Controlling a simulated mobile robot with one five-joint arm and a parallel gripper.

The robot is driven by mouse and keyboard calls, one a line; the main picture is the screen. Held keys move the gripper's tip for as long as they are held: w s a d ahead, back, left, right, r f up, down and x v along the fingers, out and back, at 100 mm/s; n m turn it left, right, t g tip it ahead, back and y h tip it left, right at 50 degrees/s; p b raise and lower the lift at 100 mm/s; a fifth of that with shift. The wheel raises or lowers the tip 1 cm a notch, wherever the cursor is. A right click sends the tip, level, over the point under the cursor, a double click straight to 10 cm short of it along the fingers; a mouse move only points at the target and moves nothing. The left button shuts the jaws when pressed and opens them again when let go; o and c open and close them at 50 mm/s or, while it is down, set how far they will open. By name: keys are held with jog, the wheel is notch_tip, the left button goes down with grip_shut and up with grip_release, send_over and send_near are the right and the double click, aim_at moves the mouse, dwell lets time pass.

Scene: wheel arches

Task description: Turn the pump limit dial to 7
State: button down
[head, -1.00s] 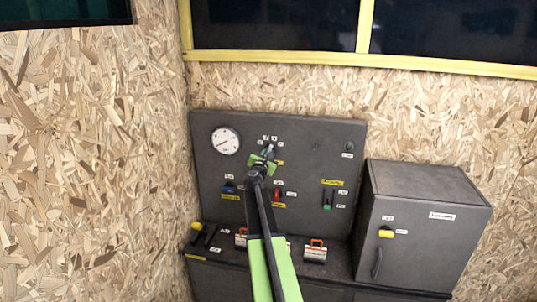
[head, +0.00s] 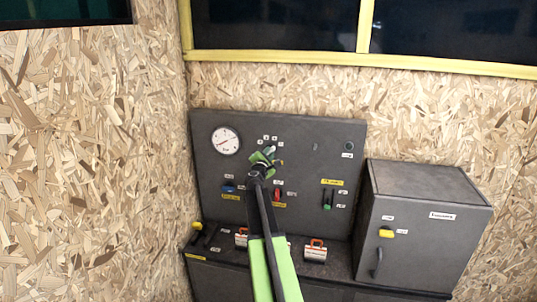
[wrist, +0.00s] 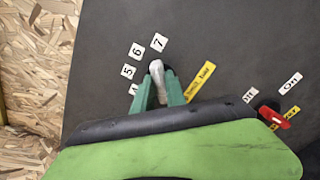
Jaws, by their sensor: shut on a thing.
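The pump limit dial's grey knob (wrist: 157,72) shows in the wrist view between the green fingertips of my gripper (wrist: 159,84), which is shut on it. White number labels lie around the knob's upper left: 5 (wrist: 128,71), 6 (wrist: 136,50) and 7 (wrist: 159,42), with another partly hidden below 5. The knob's visible end points up, close to the 7; I cannot tell whether it is exactly aligned. A yellow label (wrist: 200,80) is right of the knob. In the head view my gripper (head: 266,155) covers the dial on the dark panel (head: 300,140).
A round gauge (head: 225,141) is left of the dial.

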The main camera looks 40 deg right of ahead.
jog(key=shift+f+m, duration=0.1)
jog(key=shift+m, duration=1)
jog(key=c, duration=1.4)
grip_release()
jog(key=shift+o, duration=0.2)
jog(key=shift+a, duration=0.1)
jog(key=v, duration=1.7)
jog(key=shift+a, duration=0.15)
jog(key=shift+s, duration=0.1)
